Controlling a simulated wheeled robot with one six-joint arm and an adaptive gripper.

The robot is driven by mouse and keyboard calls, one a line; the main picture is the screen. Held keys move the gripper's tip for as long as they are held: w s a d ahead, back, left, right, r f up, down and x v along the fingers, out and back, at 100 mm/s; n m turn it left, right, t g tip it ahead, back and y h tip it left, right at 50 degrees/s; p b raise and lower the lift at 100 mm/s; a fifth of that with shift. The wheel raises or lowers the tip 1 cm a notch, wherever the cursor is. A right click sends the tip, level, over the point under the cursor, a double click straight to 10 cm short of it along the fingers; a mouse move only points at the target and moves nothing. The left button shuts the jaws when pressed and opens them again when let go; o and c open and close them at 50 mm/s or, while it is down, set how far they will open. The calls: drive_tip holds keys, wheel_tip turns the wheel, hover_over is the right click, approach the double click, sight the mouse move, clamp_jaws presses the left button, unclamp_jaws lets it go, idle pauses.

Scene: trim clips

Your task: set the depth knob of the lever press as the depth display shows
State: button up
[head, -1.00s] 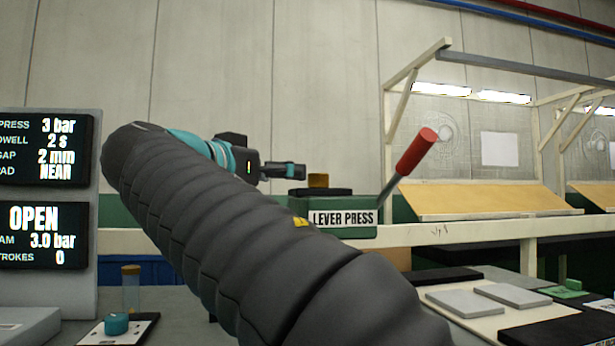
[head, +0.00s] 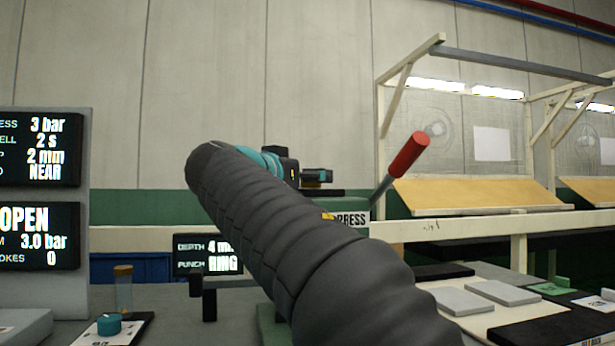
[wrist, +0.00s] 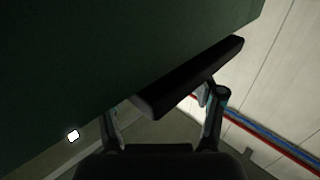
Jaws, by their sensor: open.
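The lever press (head: 355,218) stands behind my arm, which hides most of its green body and part of its label. Its red-handled lever (head: 408,153) slants up to the right. The depth display (head: 208,255) reads DEPTH 4 mm, with the unit partly covered by my arm, and PUNCH RING. My gripper (head: 318,178) is at the press top, just above a black plate (head: 326,192). In the wrist view my open gripper (wrist: 163,112) has a dark bar (wrist: 190,80) beyond and between its fingers; contact cannot be told. I cannot make out the depth knob.
At left stand display panels (head: 40,150) reading 3 bar, 2 s, 2 mm, NEAR and OPEN. A teal knob (head: 109,323) on a small board and a clear cylinder (head: 124,292) are on the bench. Grey plates (head: 460,301) lie at right. A framed workstation (head: 480,195) stands behind.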

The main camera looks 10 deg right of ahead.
drive_tip(key=shift+c, duration=0.3)
drive_tip(key=c, duration=1.1)
drive_tip(key=shift+w+a+r+m+g+h+p, duration=0.1)
drive_tip(key=shift+m+g+h+p, duration=0.1)
drive_tip(key=shift+m+g+h, duration=0.3)
drive_tip(key=shift+w+a+f+m+g+h+p, duration=0.15)
drive_tip(key=shift+m+g+h, duration=0.2)
drive_tip(key=shift+g, duration=0.3)
drive_tip(key=shift+d+r+m+g+h+p, duration=0.1)
drive_tip(key=shift+r+m+g+h+p, duration=0.1)
drive_tip(key=shift+m+g+h, duration=1.15)
drive_tip(key=shift+m+g, duration=0.6)
drive_tip(key=shift+g, duration=0.7)
drive_tip(key=o, duration=1.2)
drive_tip(key=shift+c, duration=0.2)
drive_tip(key=shift+t, duration=0.3)
